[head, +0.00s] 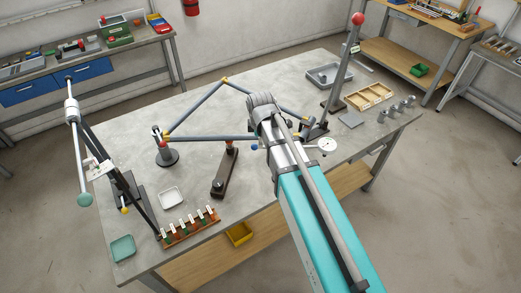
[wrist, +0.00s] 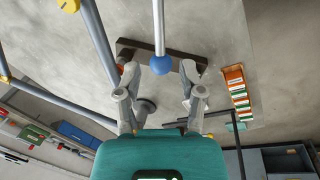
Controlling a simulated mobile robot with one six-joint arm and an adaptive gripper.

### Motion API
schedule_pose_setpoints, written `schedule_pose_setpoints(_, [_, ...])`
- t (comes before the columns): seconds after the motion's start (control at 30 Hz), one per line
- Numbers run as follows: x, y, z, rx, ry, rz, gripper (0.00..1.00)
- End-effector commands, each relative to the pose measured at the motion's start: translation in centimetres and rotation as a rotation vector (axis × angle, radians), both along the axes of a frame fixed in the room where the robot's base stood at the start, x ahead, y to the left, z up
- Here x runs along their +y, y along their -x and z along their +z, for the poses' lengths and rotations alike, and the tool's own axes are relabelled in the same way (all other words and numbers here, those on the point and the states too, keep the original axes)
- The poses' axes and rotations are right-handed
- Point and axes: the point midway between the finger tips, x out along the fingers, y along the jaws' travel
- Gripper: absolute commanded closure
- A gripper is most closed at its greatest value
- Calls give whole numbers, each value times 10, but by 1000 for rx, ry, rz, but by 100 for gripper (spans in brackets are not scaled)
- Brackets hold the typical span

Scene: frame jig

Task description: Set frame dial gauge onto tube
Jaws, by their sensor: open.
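The dial gauge shows a round white dial (head: 328,146) just right of my arm in the head view. A blue ball (head: 254,147) shows left of my arm; my arm hides what lies between. In the wrist view a silver rod (wrist: 158,28) ends in a blue ball (wrist: 160,65), in line with the gap between my fingers. My gripper (wrist: 160,84) is open, with a finger on each side and clear space around the ball. The frame's grey tube (head: 205,138) runs behind my arm; tubes also show at left in the wrist view (wrist: 99,38). Contact between gauge and tube cannot be told.
A dark clamp bar (head: 224,172) lies on the bench below the frame. A rack of coloured pieces (head: 188,228), a white tray (head: 172,196) and a green tray (head: 122,248) are at front left. A red-topped post (head: 345,65) and wooden tray (head: 369,95) stand right.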

Motion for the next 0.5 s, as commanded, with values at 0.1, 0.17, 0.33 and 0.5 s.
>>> schedule_pose_setpoints(0.1, [0, -2, -13, 0, 0, 0, 49])
schedule_pose_setpoints(0.17, [0, -3, -18, 0, 0, 0, 49])
schedule_pose_setpoints(0.33, [0, -5, -30, 0, 0, 0, 49])
schedule_pose_setpoints(0.5, [0, -7, -39, 0, 0, -1, 49])
